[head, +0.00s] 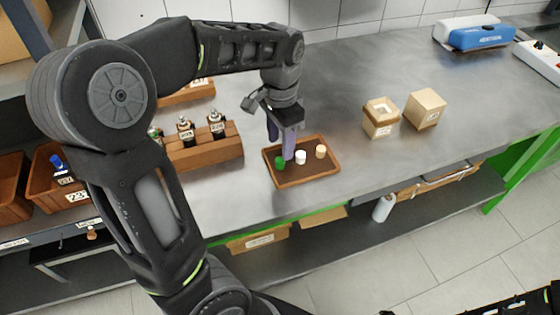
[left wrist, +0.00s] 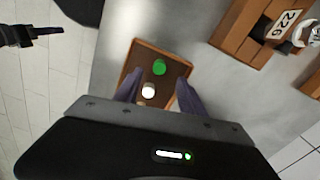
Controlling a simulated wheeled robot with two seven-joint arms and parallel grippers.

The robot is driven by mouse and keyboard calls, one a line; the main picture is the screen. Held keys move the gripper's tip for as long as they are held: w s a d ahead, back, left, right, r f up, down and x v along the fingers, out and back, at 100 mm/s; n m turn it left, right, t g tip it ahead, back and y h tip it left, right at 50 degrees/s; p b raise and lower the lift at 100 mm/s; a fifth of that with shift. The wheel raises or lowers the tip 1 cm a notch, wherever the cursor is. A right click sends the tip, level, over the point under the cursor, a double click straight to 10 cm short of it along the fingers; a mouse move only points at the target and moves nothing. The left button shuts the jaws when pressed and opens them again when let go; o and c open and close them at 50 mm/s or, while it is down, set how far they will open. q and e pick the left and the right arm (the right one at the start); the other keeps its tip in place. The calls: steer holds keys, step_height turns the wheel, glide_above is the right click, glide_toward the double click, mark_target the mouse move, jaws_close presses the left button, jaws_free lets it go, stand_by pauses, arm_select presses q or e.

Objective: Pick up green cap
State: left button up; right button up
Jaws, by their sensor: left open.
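The green cap (head: 280,163) stands on the small brown tray (head: 309,183), at its left side in the head view. A white cap (head: 300,157) and a tan cap (head: 320,152) stand beside it in a row. My left gripper (head: 282,150) points down over the tray and is open, close to the green and white caps. In the left wrist view, the green cap (left wrist: 159,67) lies just beyond the fingertips, and the white cap (left wrist: 148,90) shows between the fingers. The tan cap is mostly hidden there. Dark parts of my right arm show at the head view's lower right corner.
A wooden rack (head: 205,152) with several dark bottles stands left of the tray. Two wooden blocks (head: 380,118) (head: 427,108) stand to the right. A blue and white case (head: 475,35) is at the back right. The metal bench (head: 350,180) is clear around the tray's right side.

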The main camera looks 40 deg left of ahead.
mark_target(281, 160)
arm_select(q)
step_height(281, 160, down, 5)
steer(key=shift+d+f+p, duration=0.1)
steer(key=shift+p, duration=0.25)
steer(key=shift+c, duration=0.5)
jaws_close()
stand_by(0.4)
